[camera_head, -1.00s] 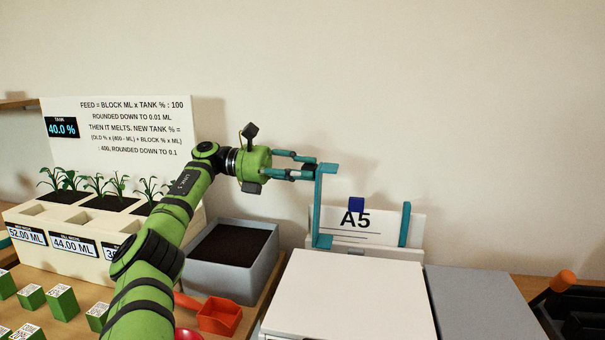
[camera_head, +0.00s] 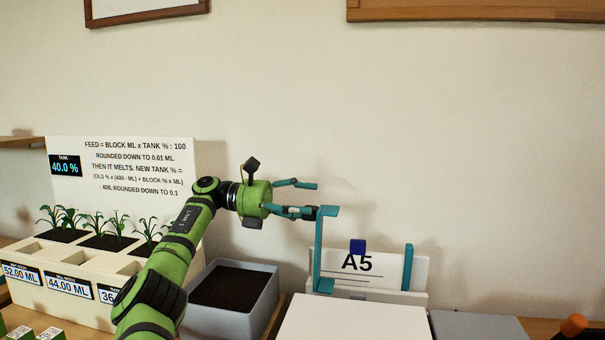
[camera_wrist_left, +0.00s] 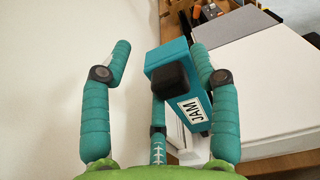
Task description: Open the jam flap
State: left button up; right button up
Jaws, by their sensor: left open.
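The jam flap is a teal part with a black pad and a white JAM label (camera_wrist_left: 195,108) in the left wrist view. In the head view a tall teal bracket (camera_head: 319,250) stands upright at the left end of the white machine (camera_head: 352,320). My left gripper (camera_head: 313,200) is open at the bracket's top, its lower finger close to it. In the left wrist view the flap lies between the fingers of my left gripper (camera_wrist_left: 162,58), nearer the right finger, which overlaps its edge. Contact cannot be told. My right gripper is not in view.
A sheet marked A5 (camera_head: 350,266) stands behind the machine, with a teal post (camera_head: 407,267) at its right. A grey bin of soil (camera_head: 260,300) and a planter (camera_head: 100,290) stand left, below my arm.

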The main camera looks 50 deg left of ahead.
pick_arm(q)
notch_tip(320, 180, up, 2)
jog(key=shift+r, duration=0.1)
jog(key=r, duration=0.4)
jog(key=shift+s+d, duration=0.1)
jog(key=shift+s, duration=0.1)
jog(key=shift+w+r, duration=0.1)
jog(key=shift+r, duration=1.25)
